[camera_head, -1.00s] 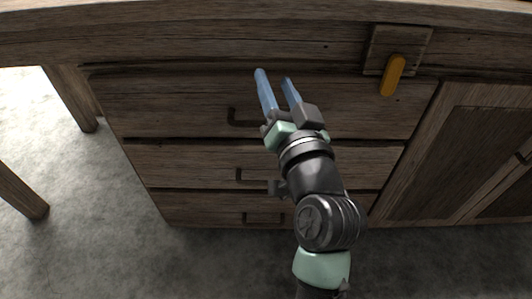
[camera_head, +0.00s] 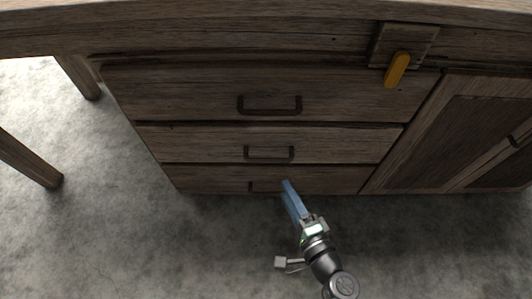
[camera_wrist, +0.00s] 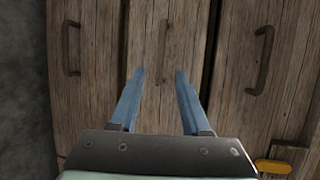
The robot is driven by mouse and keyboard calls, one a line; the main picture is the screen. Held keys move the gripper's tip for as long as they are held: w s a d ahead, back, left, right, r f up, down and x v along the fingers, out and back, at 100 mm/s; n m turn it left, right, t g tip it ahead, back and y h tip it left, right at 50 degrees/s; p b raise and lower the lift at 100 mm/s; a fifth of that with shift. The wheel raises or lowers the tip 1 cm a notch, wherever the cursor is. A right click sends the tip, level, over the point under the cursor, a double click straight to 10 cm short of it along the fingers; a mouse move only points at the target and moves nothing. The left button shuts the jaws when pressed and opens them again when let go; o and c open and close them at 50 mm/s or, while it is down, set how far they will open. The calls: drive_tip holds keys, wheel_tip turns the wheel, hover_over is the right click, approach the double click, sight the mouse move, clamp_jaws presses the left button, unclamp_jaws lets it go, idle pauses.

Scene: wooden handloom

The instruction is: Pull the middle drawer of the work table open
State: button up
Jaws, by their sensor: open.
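The middle drawer (camera_head: 200,145) of the wooden work table is shut, flush with its neighbours. Its dark bar handle (camera_head: 269,160) is in plain sight in the head view. My gripper (camera_head: 287,186) is open and empty, in front of the drawers and low in the head view, overlapping the bottom drawer's handle there. In the wrist view, the two blue fingers (camera_wrist: 160,72) point at the middle drawer front. The middle handle (camera_wrist: 163,45) shows beyond the fingertips, in line with the gap between them. I see no contact with it.
The top drawer handle (camera_head: 269,110) is above, the bottom drawer (camera_head: 340,180) below. A cupboard door (camera_head: 440,145) is on the right, with an orange latch (camera_head: 397,69) near the top drawer's upper right corner. Table legs (camera_head: 78,78) stand left. The grey floor (camera_head: 120,240) is clear.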

sight(269, 159)
drive_tip(key=b+x, duration=0.4)
drive_tip(key=x, duration=0.8)
clamp_jaws()
idle(1.1)
